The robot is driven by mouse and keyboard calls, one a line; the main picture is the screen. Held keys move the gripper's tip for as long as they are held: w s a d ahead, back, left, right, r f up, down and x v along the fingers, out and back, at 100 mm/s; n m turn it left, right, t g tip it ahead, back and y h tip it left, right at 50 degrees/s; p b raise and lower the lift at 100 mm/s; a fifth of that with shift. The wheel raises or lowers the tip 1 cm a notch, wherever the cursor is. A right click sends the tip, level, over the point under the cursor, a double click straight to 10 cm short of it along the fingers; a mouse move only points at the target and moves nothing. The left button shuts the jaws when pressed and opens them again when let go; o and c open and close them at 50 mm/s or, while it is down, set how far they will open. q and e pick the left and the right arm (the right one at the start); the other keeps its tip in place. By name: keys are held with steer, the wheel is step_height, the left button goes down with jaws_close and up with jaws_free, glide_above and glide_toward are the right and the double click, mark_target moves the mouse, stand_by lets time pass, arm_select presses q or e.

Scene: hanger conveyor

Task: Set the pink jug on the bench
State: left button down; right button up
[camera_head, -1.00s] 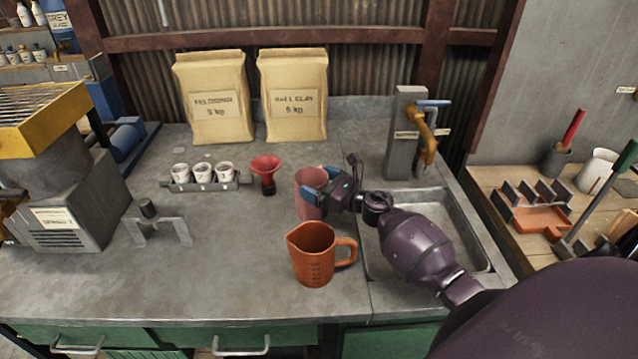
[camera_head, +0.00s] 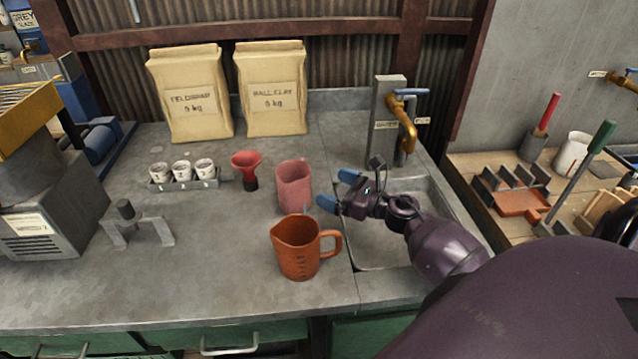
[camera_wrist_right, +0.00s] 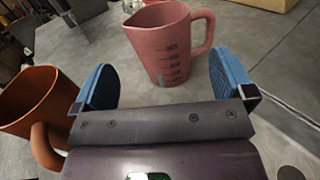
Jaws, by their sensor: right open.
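The pink jug (camera_head: 294,186) stands upright on the grey bench (camera_head: 220,280), left of the sink. My right gripper (camera_head: 338,190) is open and empty just to the right of the jug, apart from it, above the sink's left edge. In the right wrist view the pink jug (camera_wrist_right: 168,45) stands ahead of the two spread blue fingers (camera_wrist_right: 165,85), with its handle to the right and measuring marks facing me. My left gripper is not in view.
An orange jug (camera_head: 298,248) stands in front of the pink one, close to my right gripper. A red funnel (camera_head: 246,163) and a rack of white cups (camera_head: 184,183) are to the left. The sink (camera_head: 400,262) and tap (camera_head: 402,115) are at right.

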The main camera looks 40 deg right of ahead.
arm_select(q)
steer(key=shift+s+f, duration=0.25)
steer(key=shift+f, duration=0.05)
arm_select(e)
steer(key=shift+v, duration=1)
